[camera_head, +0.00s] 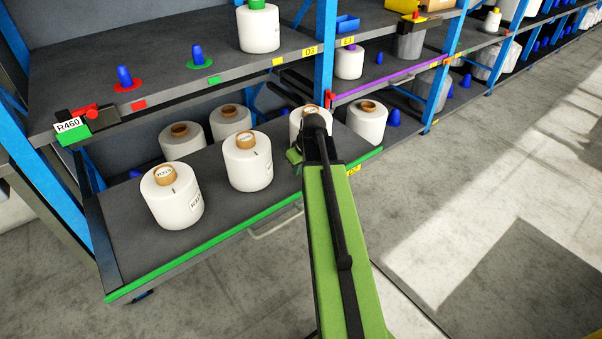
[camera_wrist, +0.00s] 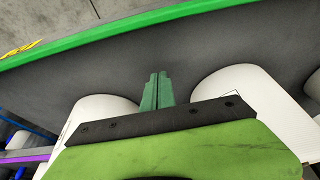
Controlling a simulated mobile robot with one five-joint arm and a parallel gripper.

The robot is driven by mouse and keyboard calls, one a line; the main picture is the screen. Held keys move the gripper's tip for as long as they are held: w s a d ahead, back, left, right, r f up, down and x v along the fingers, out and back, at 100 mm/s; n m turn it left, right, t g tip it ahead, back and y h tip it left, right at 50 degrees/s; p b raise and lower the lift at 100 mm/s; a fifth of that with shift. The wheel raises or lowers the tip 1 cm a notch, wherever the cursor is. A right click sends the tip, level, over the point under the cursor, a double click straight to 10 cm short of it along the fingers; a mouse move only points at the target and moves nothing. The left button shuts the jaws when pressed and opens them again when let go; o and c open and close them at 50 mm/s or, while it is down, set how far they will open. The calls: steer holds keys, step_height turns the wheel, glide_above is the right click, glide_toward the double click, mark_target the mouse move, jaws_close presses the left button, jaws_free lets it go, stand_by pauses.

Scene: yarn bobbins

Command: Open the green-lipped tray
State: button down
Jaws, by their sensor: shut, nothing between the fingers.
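The green-lipped tray (camera_head: 118,235) juts out from the lower level of the rack. Its green lip (camera_head: 205,245) runs along the front, with a grey handle (camera_head: 276,223) below it. White bobbins with brown cores stand on it, including one at the front left (camera_head: 180,207) and one in the middle (camera_head: 250,172). My gripper (camera_head: 294,156) is over the tray, partly hidden by my arm. In the wrist view, my green fingers (camera_wrist: 157,92) are together and empty above the dark tray surface (camera_wrist: 200,60), between two white bobbins, apart from the lip (camera_wrist: 130,36).
A bobbin (camera_head: 367,124) stands right of my arm. The upper shelf (camera_head: 160,80) carries blue pegs and a bobbin with a green top (camera_head: 259,30). Blue uprights (camera_head: 322,50) frame the rack. The concrete floor (camera_head: 480,170) at the right is clear.

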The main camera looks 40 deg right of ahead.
steer(key=p+v, duration=0.7)
steer(key=v, duration=0.2)
steer(key=shift+s+r, duration=0.3)
steer(key=shift+s, duration=0.05)
steer(key=s+a+r+g+p, duration=0.1)
steer(key=a+r+p, duration=0.1)
steer(key=a, duration=0.9)
steer(key=a+r+g+p, duration=0.1)
steer(key=a+r+p, duration=0.1)
steer(key=a, duration=0.8)
steer(key=s+a+r+g+p, duration=0.1)
steer(key=a+r+p, duration=0.1)
steer(key=a, duration=0.9)
steer(key=shift+s+a+r+g+p, duration=0.3)
steer(key=shift+s+g+p, duration=0.1)
steer(key=shift+p, duration=0.5)
